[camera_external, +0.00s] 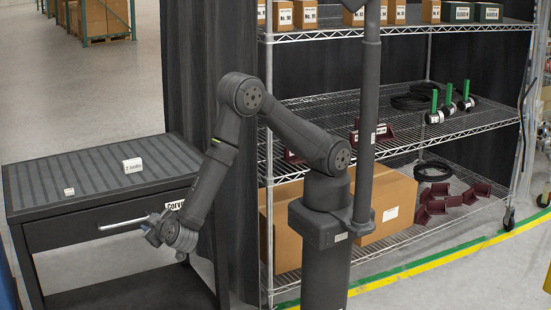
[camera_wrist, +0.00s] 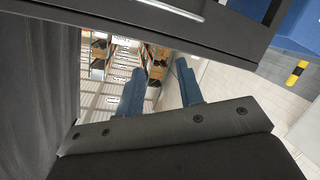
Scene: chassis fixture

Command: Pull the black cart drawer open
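The black cart (camera_external: 100,165) stands at the left with a ribbed top. Its drawer (camera_external: 75,233) looks closed, its front in line with the cart frame. A silver bar handle (camera_external: 122,223) runs across the drawer front. My gripper (camera_external: 148,228) is at the right end of the handle, low and close to the drawer front; contact cannot be told. In the wrist view, the two blue fingers of my gripper (camera_wrist: 162,68) are apart with nothing seen between them. A dark cart edge (camera_wrist: 225,40) crosses above the fingertips there.
Two small white labelled items, one larger (camera_external: 132,165) and one smaller (camera_external: 69,191), sit on the cart top. A black curtain (camera_external: 205,90) hangs behind my arm. A wire shelf (camera_external: 400,115) with boxes and parts stands to the right. Floor is open left of the cart.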

